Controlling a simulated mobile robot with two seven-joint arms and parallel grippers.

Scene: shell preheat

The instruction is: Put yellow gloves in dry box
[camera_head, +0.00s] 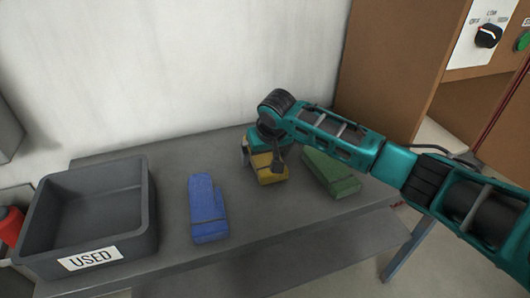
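Yellow gloves (270,174) lie on the grey table, partly hidden under my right gripper. My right gripper (262,158) points down onto them from above, with a finger showing on either side of the yellow cloth. Whether the fingers press on the gloves is too small to tell. My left gripper is not in view. No box marked as a dry box is in view; the one box seen is a grey bin (149,215) labelled USED at the left, which looks empty.
A blue glove (208,212) lies between the bin and the yellow gloves. A green glove (334,177) lies to their right, beside my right arm. A brown cabinet with a dial (487,36) stands at the right. The grey table (265,218) is bare in front.

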